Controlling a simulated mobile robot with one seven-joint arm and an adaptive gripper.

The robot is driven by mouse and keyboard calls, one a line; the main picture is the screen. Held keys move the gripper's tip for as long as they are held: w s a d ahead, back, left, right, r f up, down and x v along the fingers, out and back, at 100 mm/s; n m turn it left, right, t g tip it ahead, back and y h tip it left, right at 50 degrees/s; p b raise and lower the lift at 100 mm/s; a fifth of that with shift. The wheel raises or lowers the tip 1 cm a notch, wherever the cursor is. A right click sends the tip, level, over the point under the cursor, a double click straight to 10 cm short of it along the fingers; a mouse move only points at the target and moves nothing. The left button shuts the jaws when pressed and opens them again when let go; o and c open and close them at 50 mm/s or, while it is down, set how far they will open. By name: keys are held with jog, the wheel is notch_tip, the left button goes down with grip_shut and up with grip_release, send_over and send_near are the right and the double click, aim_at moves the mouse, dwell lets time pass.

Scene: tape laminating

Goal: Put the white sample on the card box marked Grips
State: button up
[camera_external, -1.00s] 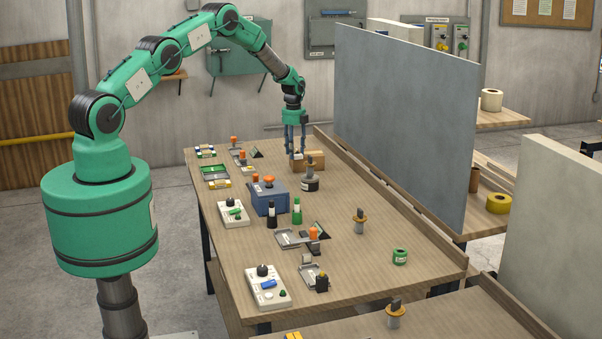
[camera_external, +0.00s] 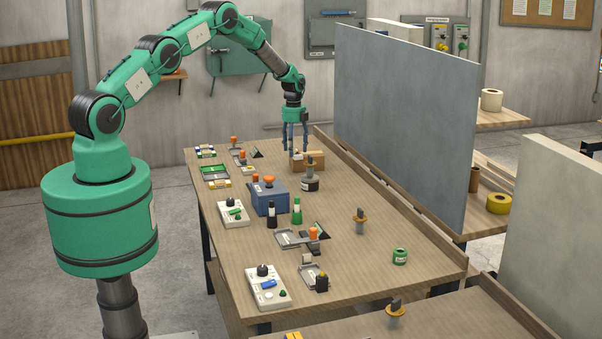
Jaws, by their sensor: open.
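My gripper (camera_external: 296,149) is open, pointing down at the far end of the bench, just above brown card boxes. A small white piece, seemingly the white sample (camera_external: 297,154), shows under the fingertips, on top of the nearer card box (camera_external: 300,166). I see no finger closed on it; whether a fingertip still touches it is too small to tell. A second brown card box surface (camera_external: 316,158) shows just right of it. Any marking on the boxes, including the word Grips, is too small to read.
A dark round pot (camera_external: 310,184) stands just in front of the boxes. A blue box (camera_external: 268,198) with orange-topped items is nearer. A tall grey panel (camera_external: 405,120) stands to the right. The bench's right middle (camera_external: 350,260) is mostly clear.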

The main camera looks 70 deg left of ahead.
notch_tip(320, 180, up, 11)
jog(key=b, duration=0.1)
dwell(0.4)
dwell(0.5)
dwell(0.3)
